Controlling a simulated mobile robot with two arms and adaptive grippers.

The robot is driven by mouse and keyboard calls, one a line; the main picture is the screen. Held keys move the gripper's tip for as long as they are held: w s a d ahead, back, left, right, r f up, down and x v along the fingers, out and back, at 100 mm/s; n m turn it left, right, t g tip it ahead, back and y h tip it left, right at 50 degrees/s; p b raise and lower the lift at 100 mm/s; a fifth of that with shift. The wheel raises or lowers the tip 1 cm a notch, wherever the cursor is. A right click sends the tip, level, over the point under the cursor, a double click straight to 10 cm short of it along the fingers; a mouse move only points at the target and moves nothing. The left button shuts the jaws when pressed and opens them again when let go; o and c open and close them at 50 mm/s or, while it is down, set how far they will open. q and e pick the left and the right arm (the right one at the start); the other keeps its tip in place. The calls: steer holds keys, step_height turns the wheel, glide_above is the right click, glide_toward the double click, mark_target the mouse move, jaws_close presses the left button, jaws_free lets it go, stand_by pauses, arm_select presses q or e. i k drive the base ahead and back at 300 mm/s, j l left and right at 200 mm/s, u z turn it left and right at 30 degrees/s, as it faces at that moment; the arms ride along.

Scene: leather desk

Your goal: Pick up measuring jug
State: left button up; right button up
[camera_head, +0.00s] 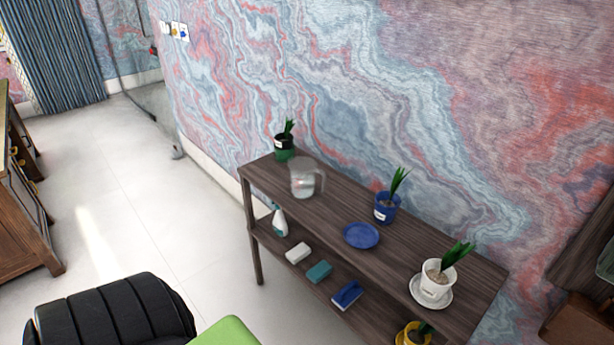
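The measuring jug (303,179) is clear and see-through, with a handle on its right side. It stands upright on the top of a dark wooden shelf table (335,213), toward the far left end. It is between a plant in a dark and green pot (284,148) and a plant in a blue pot (387,208). Neither of my grippers shows in the head view, so nothing is seen touching the jug.
A blue saucer (361,235) and a white potted plant (436,282) on a saucer share the top. The lower shelf holds a spray bottle (279,222), sponges (319,271), a blue brush-like item (347,294) and a yellow pot (410,335). Floor left is open; a black padded seat (115,315) is in front.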

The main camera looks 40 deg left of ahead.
mark_target(303, 170)
steer(key=i+u, duration=0.2)
steer(key=u, duration=0.15)
steer(key=i+l+u, duration=0.1)
steer(key=u, duration=0.3)
steer(key=i, duration=0.1)
